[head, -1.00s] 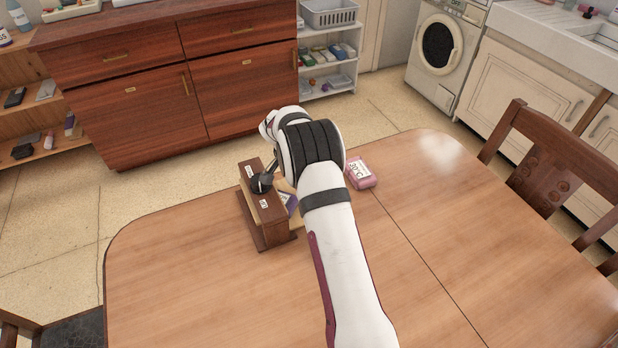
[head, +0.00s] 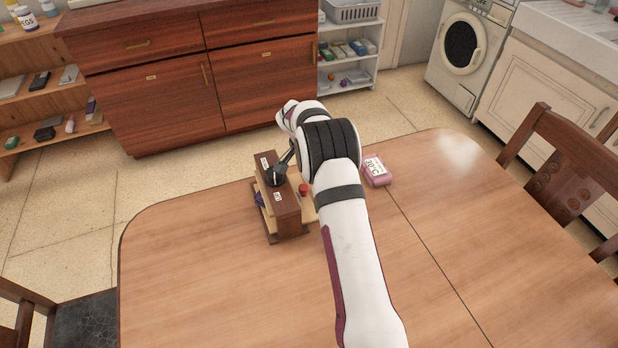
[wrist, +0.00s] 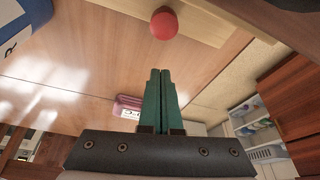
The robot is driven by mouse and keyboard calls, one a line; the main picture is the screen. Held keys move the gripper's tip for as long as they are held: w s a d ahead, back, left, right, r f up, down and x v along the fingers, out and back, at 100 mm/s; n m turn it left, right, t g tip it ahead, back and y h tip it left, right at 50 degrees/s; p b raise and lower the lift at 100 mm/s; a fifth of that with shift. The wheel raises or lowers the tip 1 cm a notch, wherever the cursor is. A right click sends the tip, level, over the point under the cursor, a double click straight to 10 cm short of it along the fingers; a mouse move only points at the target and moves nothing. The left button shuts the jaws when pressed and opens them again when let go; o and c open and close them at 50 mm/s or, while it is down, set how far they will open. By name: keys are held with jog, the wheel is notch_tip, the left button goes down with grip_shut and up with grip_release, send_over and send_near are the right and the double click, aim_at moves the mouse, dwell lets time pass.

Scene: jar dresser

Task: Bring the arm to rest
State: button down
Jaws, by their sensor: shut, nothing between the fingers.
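My gripper (wrist: 160,78) shows in the wrist view as two green fingers pressed together, with nothing between them. A small brown wooden dresser (head: 289,215) with white labels stands on the table, left of my arm. A red round knob (head: 303,189) shows over pale wood at its right side. The same knob (wrist: 164,24) is beyond and apart from my fingertips in the wrist view. A blue-purple thing (head: 259,200) shows partly at the dresser's left side. A dark grey piece overlaps the dresser top; I cannot tell what it is.
A pink box (head: 377,171) lies on the table (head: 470,220), right of my arm. A blue labelled thing (wrist: 18,22) is close at the wrist view's corner. A wooden chair (head: 555,175) stands at the right. The table's left front and right are clear.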

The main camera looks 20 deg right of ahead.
jog(key=s+a+r+n+y, duration=0.1)
jog(key=s+a+r, duration=0.25)
jog(key=r, duration=0.45)
jog(key=s+a+r+n, duration=0.1)
jog(key=s+a+r, duration=0.25)
jog(key=r, duration=0.35)
jog(key=s+a+r+n+y, duration=0.1)
jog(key=s+a, duration=0.4)
jog(key=s, duration=1.1)
jog(key=s+a+r+n+g+y, duration=0.1)
jog(key=s+a+n+y, duration=0.2)
jog(key=s, duration=1.4)
jog(key=a+n, duration=0.3)
jog(key=shift+r, duration=0.2)
